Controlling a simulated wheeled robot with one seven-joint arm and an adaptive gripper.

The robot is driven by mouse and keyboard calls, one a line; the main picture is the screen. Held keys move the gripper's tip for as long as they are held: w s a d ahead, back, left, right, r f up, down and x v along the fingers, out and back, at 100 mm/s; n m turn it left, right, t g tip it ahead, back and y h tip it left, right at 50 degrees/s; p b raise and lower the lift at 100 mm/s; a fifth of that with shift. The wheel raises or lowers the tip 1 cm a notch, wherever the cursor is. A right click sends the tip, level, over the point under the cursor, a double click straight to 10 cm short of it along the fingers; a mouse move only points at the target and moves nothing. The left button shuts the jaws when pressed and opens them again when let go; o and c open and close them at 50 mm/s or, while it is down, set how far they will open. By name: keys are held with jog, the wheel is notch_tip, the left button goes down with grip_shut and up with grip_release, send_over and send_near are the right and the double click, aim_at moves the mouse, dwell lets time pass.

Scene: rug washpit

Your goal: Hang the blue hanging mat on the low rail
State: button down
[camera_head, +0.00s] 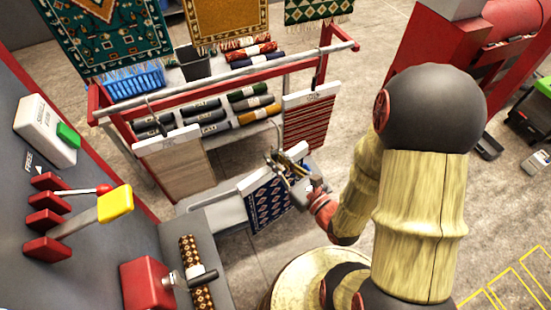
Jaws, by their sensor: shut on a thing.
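The blue mat (267,203) with a pale diamond pattern hangs from a light-coloured top bar. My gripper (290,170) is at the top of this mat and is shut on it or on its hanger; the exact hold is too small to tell. The blue mat is lower in the picture than the rail and shows between these two mats, apart from the rail.
Rolled rugs (205,118) fill a shelf behind the rail. A blue basket (135,82) and a dark bin (194,64) stand behind it. At left are a lever panel (60,215) and a red block (147,285). The rail between the hanging mats is clear.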

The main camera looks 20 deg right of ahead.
jog(key=w+b, duration=0.2)
jog(key=w, duration=2.5)
jog(key=shift+w+a+r+b, duration=0.25)
jog(key=shift+w+r+b, duration=0.05)
jog(key=shift+w+r, duration=0.1)
dwell(2.1)
dwell(0.4)
